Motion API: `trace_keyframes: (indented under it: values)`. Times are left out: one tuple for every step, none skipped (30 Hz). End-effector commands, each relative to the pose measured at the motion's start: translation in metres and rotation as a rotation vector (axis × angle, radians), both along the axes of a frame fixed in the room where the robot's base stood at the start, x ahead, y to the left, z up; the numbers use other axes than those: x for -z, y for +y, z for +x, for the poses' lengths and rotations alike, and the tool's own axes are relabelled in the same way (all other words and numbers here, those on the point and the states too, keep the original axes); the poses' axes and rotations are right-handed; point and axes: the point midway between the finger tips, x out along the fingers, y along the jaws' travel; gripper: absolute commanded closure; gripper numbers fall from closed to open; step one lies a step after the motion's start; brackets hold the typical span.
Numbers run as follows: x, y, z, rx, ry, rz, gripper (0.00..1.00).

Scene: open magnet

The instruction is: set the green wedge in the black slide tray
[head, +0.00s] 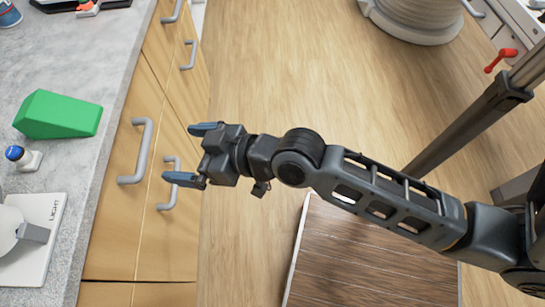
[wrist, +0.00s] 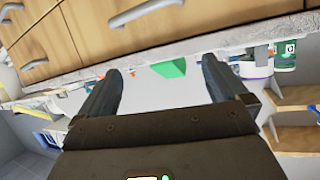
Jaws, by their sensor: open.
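The green wedge (head: 57,115) lies on the grey counter at the left of the head view, near the counter's front edge. It also shows small between my fingers in the wrist view (wrist: 170,68), some way beyond them. My gripper (head: 178,153) is open and empty, in front of the wooden drawers, to the right of the wedge and apart from it. A black tray-like thing (head: 112,5) is cut off at the top edge of the head view, on the counter's far part; I cannot tell for certain that it is the slide tray.
A blue-topped knob or stamp (head: 15,153) and a white device marked LIGHT (head: 42,207) stand near the wedge. Drawer handles (head: 138,150) stick out below the counter edge. A brown wooden surface (head: 365,262) lies below my arm.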

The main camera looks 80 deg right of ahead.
Motion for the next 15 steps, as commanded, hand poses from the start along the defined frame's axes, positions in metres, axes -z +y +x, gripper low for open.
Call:
trace_keyframes:
  values:
    - [0.004, 0.003, -0.025, 0.015, 0.01, -0.004, 0.0]
    - [0.004, 0.003, -0.037, 0.024, 0.01, -0.007, 0.0]
    - [0.003, 0.004, -0.053, 0.035, 0.008, -0.013, 0.0]
    - [0.002, 0.004, -0.065, 0.043, 0.006, -0.017, 0.0]
    - [0.0, 0.004, -0.077, 0.048, 0.003, -0.022, 0.0]
    - [-0.004, 0.004, -0.093, 0.055, -0.001, -0.029, 0.0]
    - [-0.006, 0.005, -0.104, 0.058, -0.005, -0.034, 0.0]
    - [-0.01, 0.005, -0.116, 0.058, -0.009, -0.04, 0.0]
    - [-0.015, 0.005, -0.13, 0.058, -0.015, -0.047, 0.0]
    - [-0.02, 0.005, -0.141, 0.057, -0.019, -0.051, 0.0]
    - [-0.025, 0.006, -0.151, 0.054, -0.025, -0.057, 0.0]
    - [-0.031, 0.006, -0.162, 0.049, -0.033, -0.064, 0.0]
    - [-0.036, 0.006, -0.171, 0.044, -0.038, -0.067, 0.0]
    - [-0.041, 0.006, -0.178, 0.039, -0.044, -0.071, 0.0]
    - [-0.047, 0.007, -0.187, 0.031, -0.05, -0.075, 0.0]
